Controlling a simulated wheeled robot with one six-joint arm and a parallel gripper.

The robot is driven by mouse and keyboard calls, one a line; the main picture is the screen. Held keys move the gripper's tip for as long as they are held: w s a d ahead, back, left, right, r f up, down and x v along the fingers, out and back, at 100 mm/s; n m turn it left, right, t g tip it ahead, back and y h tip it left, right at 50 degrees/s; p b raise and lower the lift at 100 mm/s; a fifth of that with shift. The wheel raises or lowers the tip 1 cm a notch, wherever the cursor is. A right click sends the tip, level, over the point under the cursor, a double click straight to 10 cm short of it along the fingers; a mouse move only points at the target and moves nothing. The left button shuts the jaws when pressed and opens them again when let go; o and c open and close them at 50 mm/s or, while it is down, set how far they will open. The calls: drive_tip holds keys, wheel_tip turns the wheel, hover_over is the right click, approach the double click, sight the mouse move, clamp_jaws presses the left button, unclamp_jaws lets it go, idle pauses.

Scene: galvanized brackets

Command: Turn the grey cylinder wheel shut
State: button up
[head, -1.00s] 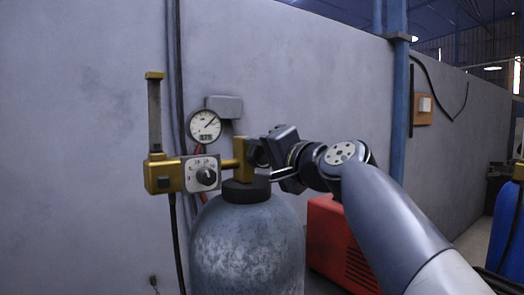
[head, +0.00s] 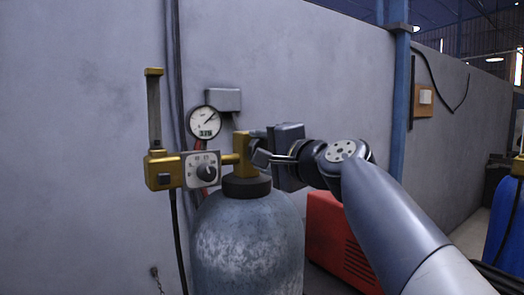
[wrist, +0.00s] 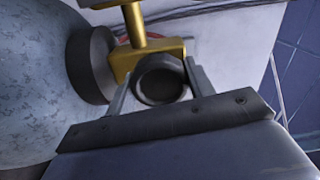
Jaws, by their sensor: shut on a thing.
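The grey cylinder (head: 247,240) stands upright with a dark collar (head: 246,186) and a brass valve (head: 242,150) on top. My gripper (head: 262,156) reaches in from the right at the valve's right side. In the wrist view the dark round wheel (wrist: 161,80) sits between the two fingers of my gripper (wrist: 152,84), which are shut on it. The brass valve body (wrist: 146,57) is just behind the wheel. In the head view the wheel is largely hidden by the gripper.
A brass regulator with a dial knob (head: 205,172) extends left from the valve, and a round gauge (head: 204,122) hangs above it. A red machine (head: 335,240) stands behind on the right. A blue cylinder (head: 505,230) is at the far right. The grey wall is close behind.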

drive_tip(key=o, duration=1)
drive_tip(key=shift+c, duration=0.2)
drive_tip(key=shift+s+d, duration=0.1)
drive_tip(key=b+v, duration=0.3)
drive_tip(key=v, duration=0.7)
drive_tip(key=shift+s+b, duration=0.25)
drive_tip(key=shift+b, duration=0.05)
drive_tip(key=shift+w+d, duration=0.1)
